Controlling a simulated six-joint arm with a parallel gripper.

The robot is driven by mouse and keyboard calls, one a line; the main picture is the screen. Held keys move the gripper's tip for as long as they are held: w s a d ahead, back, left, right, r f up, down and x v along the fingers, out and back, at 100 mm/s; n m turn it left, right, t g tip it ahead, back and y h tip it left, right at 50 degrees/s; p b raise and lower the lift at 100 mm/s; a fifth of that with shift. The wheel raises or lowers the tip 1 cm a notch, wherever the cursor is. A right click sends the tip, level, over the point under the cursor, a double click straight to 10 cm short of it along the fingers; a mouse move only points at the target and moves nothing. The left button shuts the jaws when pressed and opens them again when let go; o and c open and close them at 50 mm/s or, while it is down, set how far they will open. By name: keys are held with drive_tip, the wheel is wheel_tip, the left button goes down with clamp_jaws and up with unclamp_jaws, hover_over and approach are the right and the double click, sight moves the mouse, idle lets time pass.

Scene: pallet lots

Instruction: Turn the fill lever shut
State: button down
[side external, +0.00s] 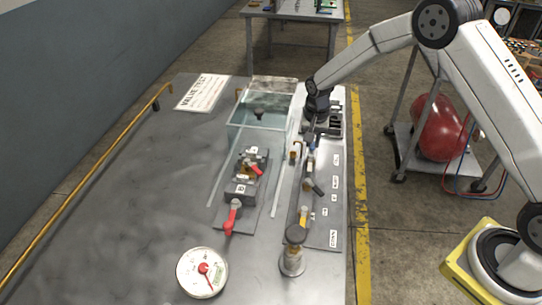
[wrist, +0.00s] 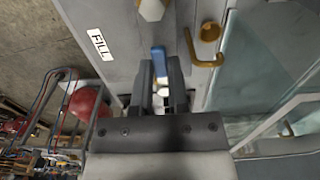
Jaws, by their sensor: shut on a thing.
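The fill lever has a blue handle (wrist: 158,58), seen between my fingertips in the wrist view, beside a white FILL label (wrist: 101,44). My gripper (wrist: 161,68) is shut on this blue handle. In the side view, my gripper (side external: 313,128) reaches down to the far part of the grey valve panel (side external: 322,222), and a small bit of blue handle (side external: 312,147) shows just below it. The fingers and arm hide part of the lever and its pivot, so its exact angle is hard to tell.
A clear glass tank (side external: 258,112) stands just left of the panel. Red-handled valves (side external: 232,216) sit on a plate nearer the camera. A round gauge (side external: 202,272) lies at the front. A brass hook-shaped fitting (wrist: 209,33) is close right of my fingers. The table's left side is clear.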

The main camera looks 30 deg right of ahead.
idle(0.3)
drive_tip(key=c, duration=0.6)
unclamp_jaws()
drive_tip(key=shift+s+d+n, duration=0.15)
drive_tip(key=shift+d+n, duration=0.1)
drive_tip(key=shift+n, duration=0.6)
drive_tip(key=shift+s+d+n, duration=0.15)
drive_tip(key=shift+d+n, duration=0.15)
drive_tip(key=shift+n, duration=0.6)
drive_tip(key=shift+s+d+n, duration=0.15)
drive_tip(key=shift+d+n, duration=0.1)
drive_tip(key=shift+n, duration=0.6)
wheel_tip(320, 180, up, 8)
drive_tip(key=shift+s+a+r+n+t, duration=0.45)
drive_tip(key=shift+s+a+n, duration=0.2)
drive_tip(key=shift+s, duration=3.15)
drive_tip(key=shift+s+a+r+n+t, duration=0.4)
drive_tip(key=shift+s+a+r+n, duration=0.15)
drive_tip(key=shift+s, duration=3.25)
drive_tip(key=shift+s+a+r+n+t, duration=0.45)
drive_tip(key=shift+s+a+n, duration=0.2)
drive_tip(key=shift+s, duration=3.15)
